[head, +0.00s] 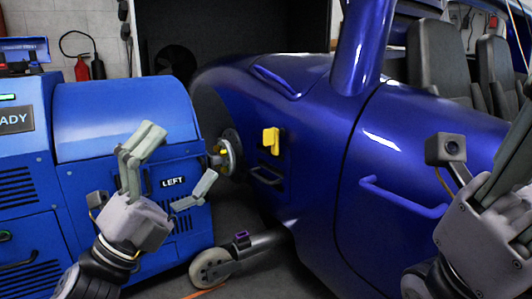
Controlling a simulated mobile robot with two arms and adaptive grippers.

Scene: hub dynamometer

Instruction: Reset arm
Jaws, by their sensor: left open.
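My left gripper (186,154) is raised in front of the blue dynamometer unit (125,110) marked LEFT. Its two grey fingers are spread apart, with nothing between them. My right gripper (512,150) is at the right edge, in front of the blue car's door (415,165). It is partly cut off by the frame, and I cannot tell how far its fingers are apart. Between unit and car, a round metal hub (231,152) with a yellow part shows beyond the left gripper.
A red fire extinguisher (82,69) is on the back wall.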

